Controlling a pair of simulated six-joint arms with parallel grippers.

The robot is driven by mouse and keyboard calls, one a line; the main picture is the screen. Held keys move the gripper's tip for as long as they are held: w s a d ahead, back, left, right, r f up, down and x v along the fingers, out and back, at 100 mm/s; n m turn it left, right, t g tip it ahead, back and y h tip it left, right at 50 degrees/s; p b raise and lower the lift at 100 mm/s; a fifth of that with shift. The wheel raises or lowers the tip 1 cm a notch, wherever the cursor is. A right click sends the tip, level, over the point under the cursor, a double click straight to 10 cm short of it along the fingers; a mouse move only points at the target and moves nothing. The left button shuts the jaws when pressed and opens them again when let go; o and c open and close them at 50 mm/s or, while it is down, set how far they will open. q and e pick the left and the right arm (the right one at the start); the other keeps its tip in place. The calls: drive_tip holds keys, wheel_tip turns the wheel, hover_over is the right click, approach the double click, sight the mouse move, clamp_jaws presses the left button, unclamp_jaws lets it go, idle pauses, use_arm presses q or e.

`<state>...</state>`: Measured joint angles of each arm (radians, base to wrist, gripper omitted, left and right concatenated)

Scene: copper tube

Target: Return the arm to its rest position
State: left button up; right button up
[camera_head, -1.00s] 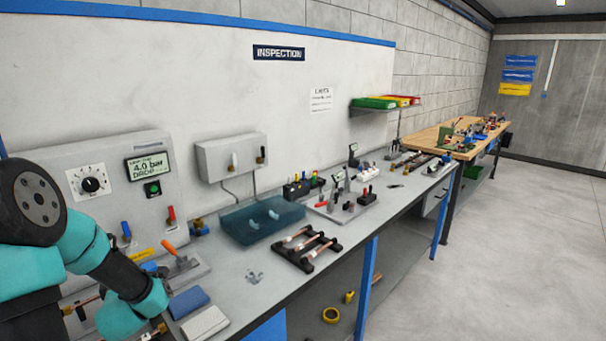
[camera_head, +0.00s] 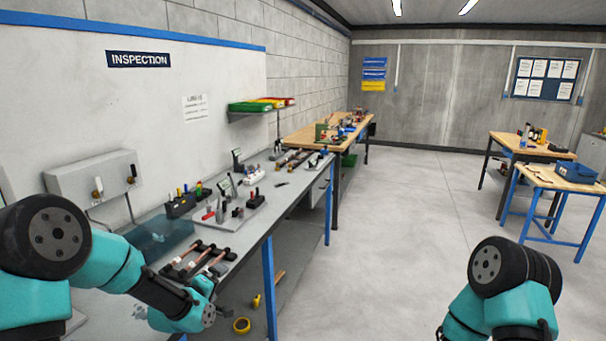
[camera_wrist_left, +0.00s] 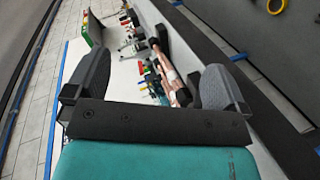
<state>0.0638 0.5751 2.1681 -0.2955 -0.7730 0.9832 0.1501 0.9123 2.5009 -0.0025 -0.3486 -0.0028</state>
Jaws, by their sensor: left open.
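My left arm (camera_head: 120,265) comes in from the left in the head view, over the front edge of the inspection bench (camera_head: 262,228). A dark rack with copper tubes (camera_head: 195,262) sits on the bench just beyond the arm. The tubes also show in the left wrist view (camera_wrist_left: 170,72), past the fingers. My right arm (camera_head: 505,290) shows at the lower right, with its gripper out of frame.
A blue translucent tray (camera_head: 158,236) and several small tools and fixtures stand on the bench. A yellow tape roll (camera_head: 241,325) lies below. A wooden bench (camera_head: 305,136) stands farther back, and other tables (camera_head: 560,180) are at the right. The middle floor (camera_head: 410,220) is clear.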

use_arm(q)
drive_tip(key=s+d+f+m+g+h, duration=0.1)
drive_tip(key=d+f+m+g+h, duration=0.15)
drive_tip(key=d, duration=0.65)
drive_tip(key=s+d+f+m+g+h, duration=0.15)
drive_tip(key=d+f+m, duration=0.25)
drive_tip(key=d, duration=0.4)
drive_tip(key=s+a+f+m+g+y, duration=0.1)
drive_tip(key=s+a+f+g+y, duration=0.15)
drive_tip(key=s+f, duration=0.45)
drive_tip(key=s+a+f+m+g+y, duration=0.1)
drive_tip(key=s+a+f+g, duration=0.2)
drive_tip(key=s+f, duration=0.4)
drive_tip(key=s+a+f+g, duration=0.1)
drive_tip(key=s+a+f, duration=0.2)
drive_tip(key=s, duration=0.4)
drive_tip(key=s+a+f+g, duration=0.2)
drive_tip(key=s+a+f, duration=0.1)
drive_tip(key=s, duration=0.5)
drive_tip(key=shift+a+f+y, duration=0.4)
drive_tip(key=shift+a+y, duration=0.05)
drive_tip(key=shift+a, duration=0.35)
